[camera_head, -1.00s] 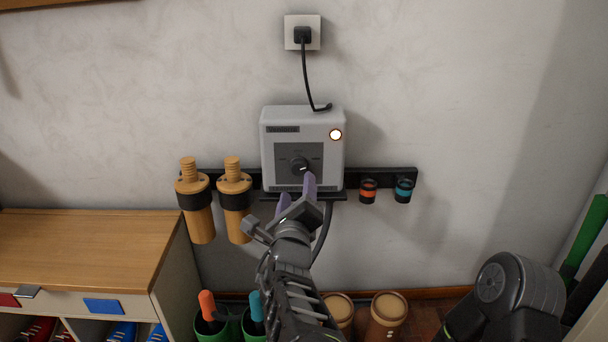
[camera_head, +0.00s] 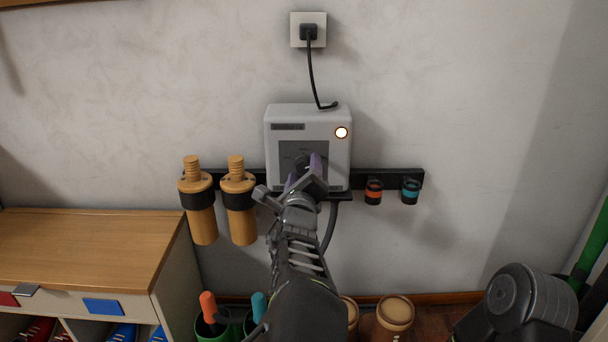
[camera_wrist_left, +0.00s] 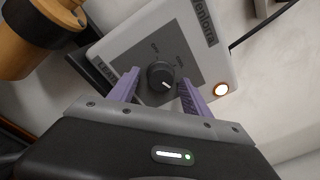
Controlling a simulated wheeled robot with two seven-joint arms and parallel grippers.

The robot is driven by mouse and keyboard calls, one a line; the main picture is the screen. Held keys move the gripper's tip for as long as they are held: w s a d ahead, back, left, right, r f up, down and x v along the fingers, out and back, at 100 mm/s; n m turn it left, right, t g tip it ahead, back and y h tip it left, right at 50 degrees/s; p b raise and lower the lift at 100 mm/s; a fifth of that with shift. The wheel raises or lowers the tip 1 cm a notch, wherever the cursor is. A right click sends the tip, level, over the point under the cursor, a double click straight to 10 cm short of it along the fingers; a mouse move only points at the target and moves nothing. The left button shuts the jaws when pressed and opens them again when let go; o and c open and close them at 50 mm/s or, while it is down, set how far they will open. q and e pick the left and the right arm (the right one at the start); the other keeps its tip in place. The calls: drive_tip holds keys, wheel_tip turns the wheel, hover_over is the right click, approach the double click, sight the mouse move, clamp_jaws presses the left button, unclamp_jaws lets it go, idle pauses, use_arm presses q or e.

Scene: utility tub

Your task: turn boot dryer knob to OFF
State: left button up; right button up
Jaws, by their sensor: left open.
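The boot dryer (camera_head: 338,116) is a white box on the wall with a grey dial panel and a glowing lamp (camera_head: 341,132) at its upper right. In the head view the knob is partly hidden by my gripper. My left gripper (camera_head: 304,172) is open in front of the panel. In the left wrist view its purple fingers (camera_wrist_left: 158,88) stand either side of the knob; I cannot tell whether they touch it.
Two wooden cylinders (camera_head: 239,215) hang left of the dryer on a black rail (camera_head: 390,177). Orange-banded and teal-banded holders (camera_head: 374,192) hang to the right. A cord runs up to the wall outlet (camera_head: 308,20). A wooden cabinet (camera_head: 85,245) stands lower left. The right wall is bare.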

use_arm(q)
drive_tip(key=shift+c, duration=0.6)
clamp_jaws()
